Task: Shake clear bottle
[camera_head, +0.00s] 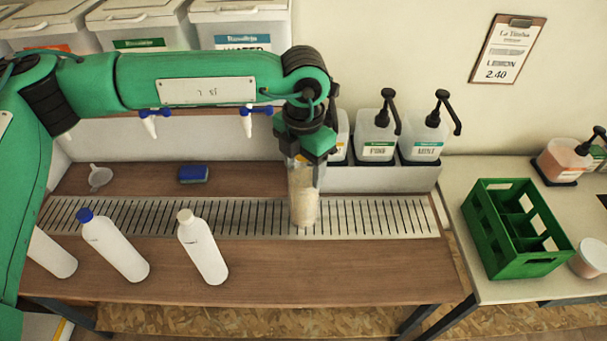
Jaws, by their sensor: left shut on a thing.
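A clear bottle (304,205) with pale contents stands or hangs upright over the right part of the slotted drip grate; I cannot tell if its base touches the grate. My left gripper (303,160) points down and is shut on its upper part, hiding the bottle's top. My right gripper is not in view.
White bottles, one with a blue cap (116,248) and one with a cream cap (203,248), stand left on the wooden counter. Pump dispensers (376,138) stand behind the grate (375,218). A blue sponge (193,174) and funnel (100,177) lie behind. A green crate (512,266) stands right.

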